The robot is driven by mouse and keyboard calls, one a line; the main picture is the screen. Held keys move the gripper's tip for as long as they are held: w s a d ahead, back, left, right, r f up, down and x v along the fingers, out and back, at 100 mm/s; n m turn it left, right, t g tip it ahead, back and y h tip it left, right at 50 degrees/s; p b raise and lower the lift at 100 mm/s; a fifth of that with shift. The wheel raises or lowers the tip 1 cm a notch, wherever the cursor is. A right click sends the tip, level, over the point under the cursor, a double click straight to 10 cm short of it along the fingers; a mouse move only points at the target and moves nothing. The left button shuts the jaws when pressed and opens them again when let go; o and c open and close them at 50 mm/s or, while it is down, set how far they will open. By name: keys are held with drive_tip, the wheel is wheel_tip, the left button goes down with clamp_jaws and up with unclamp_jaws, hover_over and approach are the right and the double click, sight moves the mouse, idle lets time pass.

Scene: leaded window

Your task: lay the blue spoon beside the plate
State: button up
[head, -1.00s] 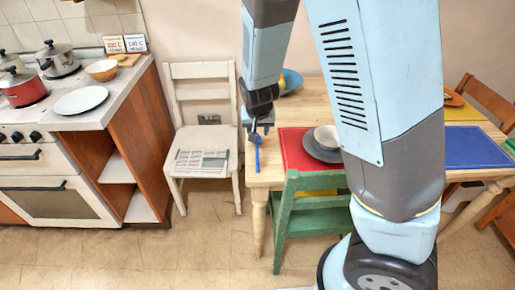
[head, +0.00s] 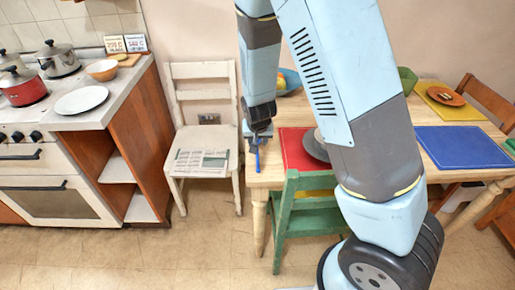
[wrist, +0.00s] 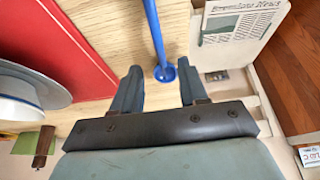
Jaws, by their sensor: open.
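The blue spoon (head: 257,156) appears to lie on the wooden table near its left edge, left of the red mat. In the wrist view the spoon (wrist: 156,38) runs up from between my fingertips, its round end nearest me. My gripper (wrist: 160,70) is open, one finger on each side of that end, with gaps showing. In the head view my gripper (head: 258,138) is at the spoon's far end. The grey plate (head: 312,151) sits on the red mat, right of the spoon and partly hidden by my arm. The plate (wrist: 38,74) also shows at left in the wrist view.
The red mat (head: 293,150) lies between spoon and plate. A green chair (head: 290,205) stands at the table's front. A white chair (head: 206,120) with a newspaper is left of the table. A blue bowl (head: 290,82) is behind my gripper. Bare wood (head: 266,178) surrounds the spoon.

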drive_tip(key=shift+w+x, duration=0.2)
drive_tip(key=shift+x, duration=2.25)
drive_tip(key=shift+a, duration=0.1)
clamp_jaws()
